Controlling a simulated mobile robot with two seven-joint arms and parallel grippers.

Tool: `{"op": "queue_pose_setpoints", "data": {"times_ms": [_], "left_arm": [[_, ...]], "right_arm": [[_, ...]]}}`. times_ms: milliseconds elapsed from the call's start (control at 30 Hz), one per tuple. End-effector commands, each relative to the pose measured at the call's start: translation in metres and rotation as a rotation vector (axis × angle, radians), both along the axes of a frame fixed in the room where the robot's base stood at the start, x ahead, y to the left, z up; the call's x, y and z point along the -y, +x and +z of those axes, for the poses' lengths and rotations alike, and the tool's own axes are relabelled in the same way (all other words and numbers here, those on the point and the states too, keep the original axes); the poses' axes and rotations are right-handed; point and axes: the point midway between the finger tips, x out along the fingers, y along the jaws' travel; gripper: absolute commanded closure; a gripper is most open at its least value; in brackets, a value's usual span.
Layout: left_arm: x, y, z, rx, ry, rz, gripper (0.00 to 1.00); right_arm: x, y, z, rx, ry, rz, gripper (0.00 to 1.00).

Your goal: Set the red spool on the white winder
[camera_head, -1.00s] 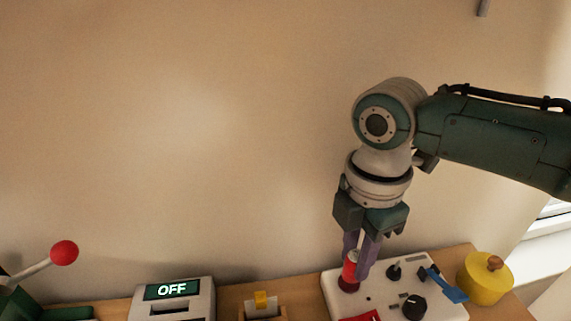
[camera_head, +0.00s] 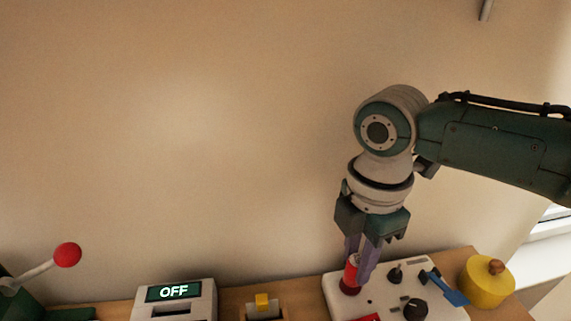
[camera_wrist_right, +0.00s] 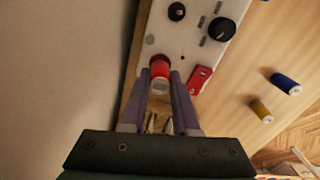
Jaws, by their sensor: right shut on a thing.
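The red spool (camera_head: 351,272) stands upright at the left end of the white winder (camera_head: 388,298), a light panel with black knobs. In the right wrist view the red spool (camera_wrist_right: 160,68) shows its red top and pale body between two purple fingers. My right gripper (camera_head: 358,268) points down and is shut on the red spool. The fingers hide part of the spool, and I cannot tell exactly how its base meets the winder. My left gripper is not in view.
A blue lever (camera_head: 449,288) is on the winder's right side, with a yellow round pot (camera_head: 487,283) beyond. A box reading OFF (camera_head: 173,293), a small yellow-topped holder (camera_head: 262,303) and a red-balled lever (camera_head: 67,255) stand left.

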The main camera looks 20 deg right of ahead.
Motion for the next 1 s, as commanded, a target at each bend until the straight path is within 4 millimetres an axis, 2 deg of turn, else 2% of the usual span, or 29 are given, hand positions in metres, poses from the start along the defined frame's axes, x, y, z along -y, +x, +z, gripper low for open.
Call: {"op": "queue_pose_setpoints", "data": {"times_ms": [467, 500, 567, 833, 1000], "left_arm": [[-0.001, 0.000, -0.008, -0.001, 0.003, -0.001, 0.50], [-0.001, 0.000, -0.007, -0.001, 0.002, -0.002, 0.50], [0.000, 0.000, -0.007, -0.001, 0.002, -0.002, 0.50], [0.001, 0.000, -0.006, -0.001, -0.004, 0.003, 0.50], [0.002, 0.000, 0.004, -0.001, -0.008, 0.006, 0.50]], "right_arm": [[0.000, 0.000, -0.011, 0.000, 0.000, 0.001, 1.00], [0.000, 0.000, -0.010, 0.000, 0.000, 0.001, 0.67], [0.000, 0.000, -0.010, 0.000, 0.000, 0.001, 0.60], [0.000, 0.000, -0.009, 0.000, 0.000, 0.000, 0.59], [0.000, 0.000, 0.001, 0.000, 0.000, 0.000, 0.59]]}}
